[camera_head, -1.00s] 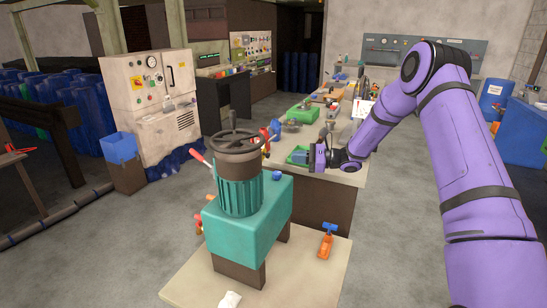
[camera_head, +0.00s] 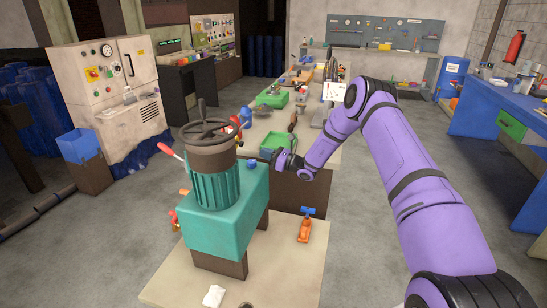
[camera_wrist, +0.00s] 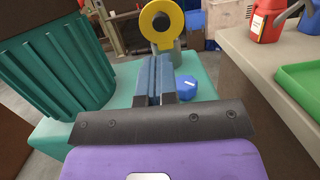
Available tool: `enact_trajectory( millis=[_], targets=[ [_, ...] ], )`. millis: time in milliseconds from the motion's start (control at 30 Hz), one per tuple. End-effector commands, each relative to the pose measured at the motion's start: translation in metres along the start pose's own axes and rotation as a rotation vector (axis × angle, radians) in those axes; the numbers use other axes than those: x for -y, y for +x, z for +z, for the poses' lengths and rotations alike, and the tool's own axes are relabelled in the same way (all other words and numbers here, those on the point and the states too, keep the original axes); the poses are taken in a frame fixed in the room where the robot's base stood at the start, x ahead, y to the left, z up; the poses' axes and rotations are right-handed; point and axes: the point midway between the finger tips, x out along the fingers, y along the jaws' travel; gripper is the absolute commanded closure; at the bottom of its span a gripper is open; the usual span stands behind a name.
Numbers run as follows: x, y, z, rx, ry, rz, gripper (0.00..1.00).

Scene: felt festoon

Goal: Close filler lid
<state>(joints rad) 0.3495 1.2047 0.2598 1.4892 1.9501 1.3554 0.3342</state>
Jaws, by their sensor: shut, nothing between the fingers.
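The teal machine housing (camera_head: 225,222) carries a ribbed motor (camera_head: 212,183) with a dark handwheel on top. In the wrist view, a yellow round piece with a dark centre (camera_wrist: 147,20) stands upright on a grey mount beyond my fingers; it may be the filler lid, but I cannot tell surely. A blue cap with a white mark (camera_wrist: 190,87) sits on the housing top, right of my fingers; it also shows in the head view (camera_head: 252,164). My gripper (camera_wrist: 158,63) is shut and empty above the housing's edge, pointing toward the yellow piece.
The ribbed motor stands close to the left of my fingers in the wrist view. A workbench (camera_head: 250,140) with a green tray (camera_head: 274,146) lies behind the housing. An orange tool with a blue handle (camera_head: 305,228) and a white cloth (camera_head: 214,296) rest on the pale platform (camera_head: 275,270).

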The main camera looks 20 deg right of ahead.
Motion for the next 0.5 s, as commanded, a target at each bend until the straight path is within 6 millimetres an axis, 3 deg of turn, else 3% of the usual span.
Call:
enact_trajectory(
  millis=[233,500],
  targets=[
    [-0.001,0.046,0.000,0.001,-0.002,0.003,1.00],
    [0.000,0.073,0.000,0.000,-0.001,0.001,1.00]
  ],
)
